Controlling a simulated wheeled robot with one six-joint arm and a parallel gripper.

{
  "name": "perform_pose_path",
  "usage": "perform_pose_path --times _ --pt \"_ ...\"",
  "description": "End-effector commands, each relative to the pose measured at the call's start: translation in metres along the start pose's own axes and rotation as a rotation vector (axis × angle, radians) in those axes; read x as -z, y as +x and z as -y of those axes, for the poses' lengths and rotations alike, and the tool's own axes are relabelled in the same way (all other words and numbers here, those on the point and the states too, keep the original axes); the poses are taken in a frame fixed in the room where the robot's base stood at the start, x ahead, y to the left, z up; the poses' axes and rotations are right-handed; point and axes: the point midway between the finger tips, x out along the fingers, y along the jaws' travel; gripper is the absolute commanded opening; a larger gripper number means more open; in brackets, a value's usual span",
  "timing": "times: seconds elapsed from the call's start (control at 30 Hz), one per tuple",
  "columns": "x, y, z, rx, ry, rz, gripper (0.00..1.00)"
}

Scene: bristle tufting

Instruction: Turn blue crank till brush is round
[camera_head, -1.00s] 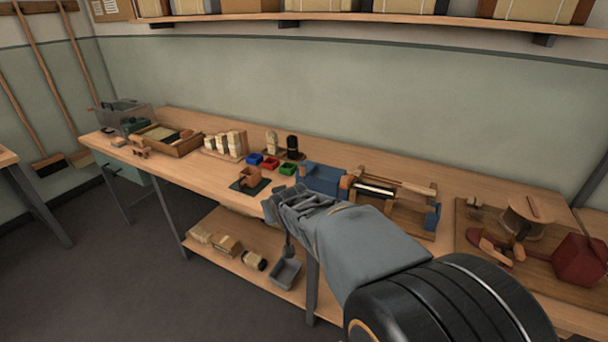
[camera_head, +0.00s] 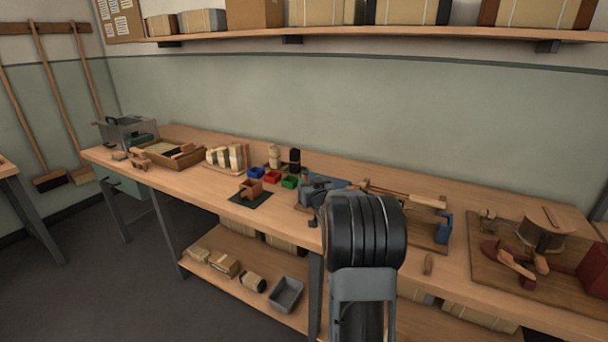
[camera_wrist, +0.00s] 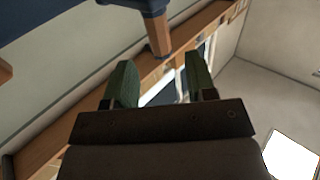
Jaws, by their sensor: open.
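The blue crank (camera_wrist: 138,6) shows at the top of the wrist view. Its wooden handle (camera_wrist: 157,36) points down towards my gripper (camera_wrist: 158,62). The green-padded fingers are open, and the handle's end lies between their tips in the picture; I cannot tell the depth or any contact. In the head view my gripper (camera_head: 316,188) is at the blue housing (camera_head: 338,183) on the bench. My arm hides the crank and the brush there. The wooden frame (camera_head: 405,198) and a blue end block (camera_head: 444,229) show right of my arm.
A board with a round wooden fixture (camera_head: 542,232) is at right.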

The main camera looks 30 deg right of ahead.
Motion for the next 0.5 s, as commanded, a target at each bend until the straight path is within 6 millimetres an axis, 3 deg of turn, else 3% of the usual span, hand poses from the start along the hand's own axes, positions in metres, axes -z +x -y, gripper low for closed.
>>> perform_pose_path --times 0.2,0.5 --pt "0.0 0.04 0.001 0.001 0.0 0.001 0.51" --pt "0.0 0.069 0.001 0.001 -0.001 0.0 0.51"
